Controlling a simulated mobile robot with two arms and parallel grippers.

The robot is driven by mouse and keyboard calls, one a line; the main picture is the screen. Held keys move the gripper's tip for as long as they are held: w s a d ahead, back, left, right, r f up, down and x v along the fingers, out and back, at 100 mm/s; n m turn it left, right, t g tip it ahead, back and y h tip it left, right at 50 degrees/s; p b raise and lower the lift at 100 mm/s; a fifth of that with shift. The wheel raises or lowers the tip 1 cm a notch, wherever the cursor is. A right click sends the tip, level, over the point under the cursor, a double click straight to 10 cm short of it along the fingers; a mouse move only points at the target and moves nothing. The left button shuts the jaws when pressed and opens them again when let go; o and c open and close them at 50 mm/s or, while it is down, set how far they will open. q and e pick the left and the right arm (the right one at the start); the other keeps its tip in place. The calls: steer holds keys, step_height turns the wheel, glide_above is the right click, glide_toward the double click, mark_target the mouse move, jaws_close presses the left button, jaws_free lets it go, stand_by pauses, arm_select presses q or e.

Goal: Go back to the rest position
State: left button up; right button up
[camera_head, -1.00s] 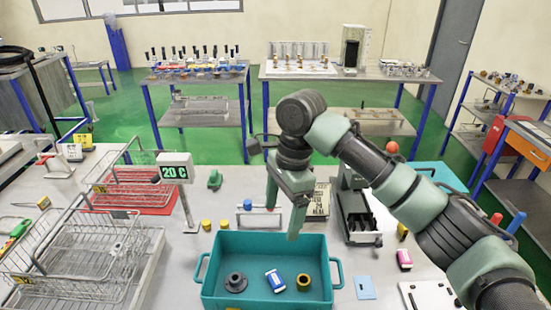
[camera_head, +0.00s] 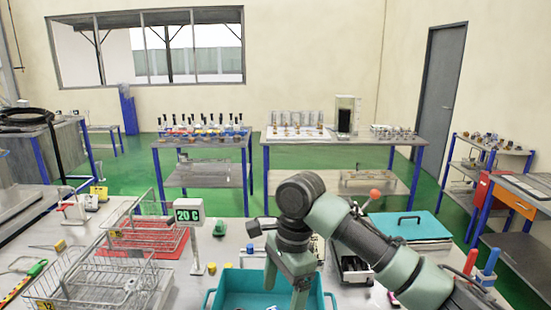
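My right arm comes in from the right, and its gripper (camera_head: 284,280) points down in front of the teal bin (camera_head: 238,281) from this viewpoint. Its two green fingers stand apart and I see nothing held between them. The fingertips are close to the bottom edge of the picture. The bin is cut off by that edge, so its inside is mostly hidden. My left gripper is not in view.
Wire baskets (camera_head: 95,275) and a "20 C" display (camera_head: 188,210) stand left on the table. Benches (camera_head: 205,142) with small parts stand behind, across green floor.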

steer(key=s+a+f+n+t+y, duration=0.1)
steer(key=s+f+n+y, duration=0.1)
steer(key=s+f+n, duration=0.45)
steer(key=s+f+n+t+y, duration=0.15)
steer(key=s+f, duration=0.25)
steer(key=f, duration=0.6)
steer(key=s+d+f+n+t+h, duration=0.1)
steer(key=s+d+f+n+h, duration=0.15)
steer(key=s+d, duration=0.65)
steer(key=s+d+f+n+t+h, duration=0.15)
steer(key=s+d+f+n, duration=0.25)
steer(key=s+d, duration=0.6)
step_height(320, 180, down, 29)
steer(key=w+d+g+b, duration=0.1)
steer(key=g+b, duration=0.1)
steer(key=b, duration=0.2)
arm_select(q)
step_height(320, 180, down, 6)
steer(key=b, duration=0.2)
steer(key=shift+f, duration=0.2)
arm_select(e)
steer(key=s+d+f+g+h, duration=0.1)
steer(key=s+d+f, duration=0.2)
steer(key=s+f, duration=1.4)
step_height(320, 180, down, 3)
steer(key=shift+d+r, duration=0.15)
